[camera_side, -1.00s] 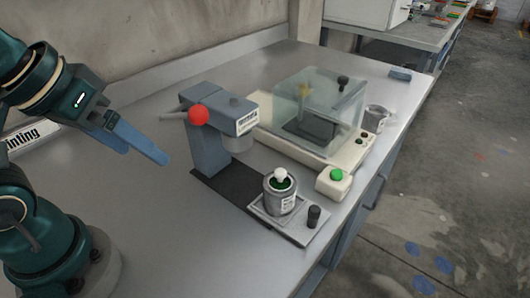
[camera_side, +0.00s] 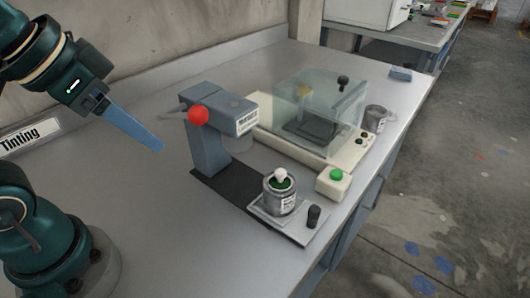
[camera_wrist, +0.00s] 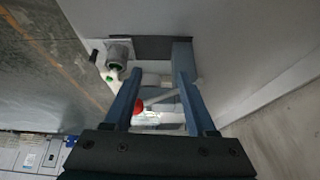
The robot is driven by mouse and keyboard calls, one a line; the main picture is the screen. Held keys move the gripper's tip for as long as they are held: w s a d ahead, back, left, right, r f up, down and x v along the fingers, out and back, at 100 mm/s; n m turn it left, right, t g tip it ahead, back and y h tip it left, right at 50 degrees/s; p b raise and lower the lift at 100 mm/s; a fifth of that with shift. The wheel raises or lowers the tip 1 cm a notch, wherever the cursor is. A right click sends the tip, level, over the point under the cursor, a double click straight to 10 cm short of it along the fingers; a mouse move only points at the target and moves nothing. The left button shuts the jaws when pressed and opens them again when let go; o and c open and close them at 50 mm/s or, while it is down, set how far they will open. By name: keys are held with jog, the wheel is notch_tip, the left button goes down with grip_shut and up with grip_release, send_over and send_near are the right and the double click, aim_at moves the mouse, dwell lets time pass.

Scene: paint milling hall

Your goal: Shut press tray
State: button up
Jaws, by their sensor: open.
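The press (camera_side: 208,140) is a blue-grey stand with an overhanging head and a red ball on its lever (camera_side: 198,115). Its light grey tray (camera_side: 292,228) is out at the front end of the dark base strip, clear of the head. A black knob (camera_side: 314,214) stands on the tray's front corner. An open can (camera_side: 281,200) with green content and a white ball on it sits on the tray. My gripper (camera_side: 158,147) is open and empty, above the bench left of the press. In the wrist view the can (camera_wrist: 120,48) and knob (camera_wrist: 94,56) show beyond my gripper (camera_wrist: 158,70).
A cream machine with a clear hood (camera_side: 318,105) stands behind the press. A cream box with a green button (camera_side: 337,175) is beside the tray, and a metal can (camera_side: 376,118) is farther right. A "Tinting" sign (camera_side: 22,137) is at left.

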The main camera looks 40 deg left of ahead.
jog(key=w+d+r, duration=0.1)
jog(key=w+r, duration=0.1)
jog(key=w+d+r+m, duration=0.1)
jog(key=w+r, duration=0.1)
jog(key=w+r+m+g, duration=0.1)
jog(key=w+r, duration=0.1)
jog(key=w, duration=0.1)
jog(key=shift+w+d+h, duration=0.1)
jog(key=shift+d+h, duration=0.2)
jog(key=shift+d, duration=0.1)
jog(key=w+d+m+g, duration=0.1)
jog(key=w+d+m, duration=0.2)
jog(key=w+d, duration=0.3)
jog(key=m+g, duration=0.3)
jog(key=g, duration=0.1)
send_near(315, 209)
notch_tip(315, 209, down, 5)
jog(key=shift+d+f, duration=0.15)
jog(key=shift+s+d+f, duration=0.1)
jog(key=shift+d+f, duration=0.05)
jog(key=shift+f, duration=2.5)
grip_shut()
